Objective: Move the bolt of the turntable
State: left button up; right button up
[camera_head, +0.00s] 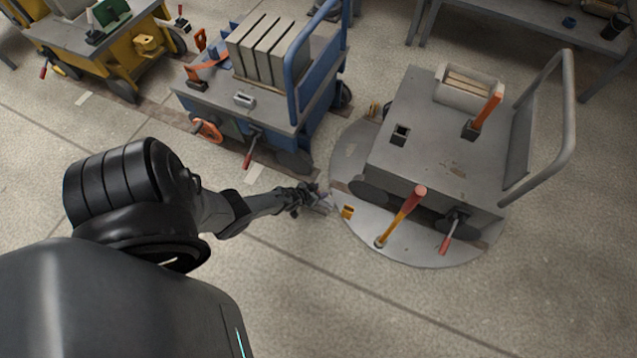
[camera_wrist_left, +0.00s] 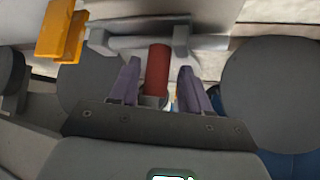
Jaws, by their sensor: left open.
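The turntable (camera_head: 415,245) is a round grey plate in the floor on the right. The bolt, with a red handle (camera_wrist_left: 157,68) and a grey bar in brackets (camera_wrist_left: 140,42), shows in the left wrist view. In the head view my gripper hides it at the turntable's left edge. My left gripper (camera_head: 318,197) is low at that edge. In the left wrist view its two purple-grey fingers (camera_wrist_left: 159,85) are open, one on each side of the red handle, with small gaps. My right gripper is not in view.
A blue cart (camera_head: 240,100) stands behind left. The front floor is clear.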

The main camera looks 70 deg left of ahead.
pick_arm(q)
jog(key=shift+r, duration=0.1)
jog(key=shift+d+r+p, duration=0.1)
jog(key=shift+r+p, duration=0.1)
jog(key=shift+p, duration=0.15)
jog(key=p+v, duration=0.8)
jog(key=v, duration=0.2)
jog(key=shift+s, duration=0.3)
